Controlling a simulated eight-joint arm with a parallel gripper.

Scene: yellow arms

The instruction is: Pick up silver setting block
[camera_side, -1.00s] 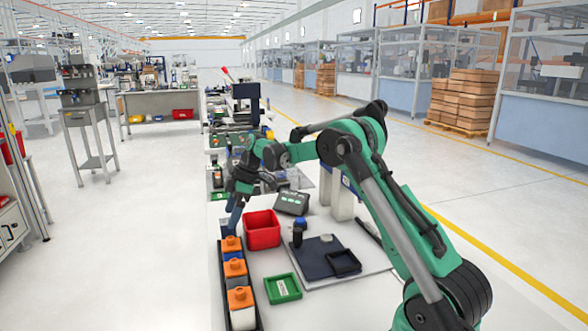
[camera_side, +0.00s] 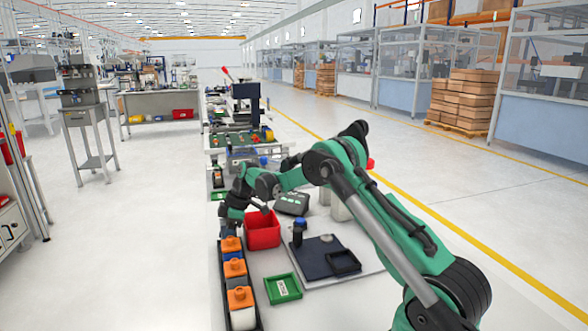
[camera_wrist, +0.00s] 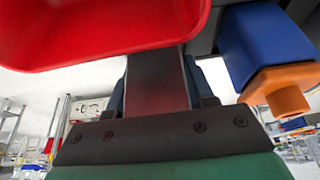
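I cannot make out the silver setting block for certain. In the side view my gripper (camera_side: 234,214) is low at the far end of the dark rack, left of the red bin. Its fingertips are hidden there. In the wrist view two blue finger parts flank a grey, red-tinted surface (camera_wrist: 157,82). I cannot tell if this is a block or part of the gripper. A small silver-grey round piece (camera_side: 326,239) lies on the dark mat in the side view, apart from my gripper.
The red bin (camera_side: 263,230) is close to my gripper and fills the wrist view's upper left (camera_wrist: 90,35). The rack holds orange-capped bottles (camera_side: 235,268); one is close at right (camera_wrist: 262,45). A green tray (camera_side: 283,289) and a dark bottle (camera_side: 299,233) stand nearer.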

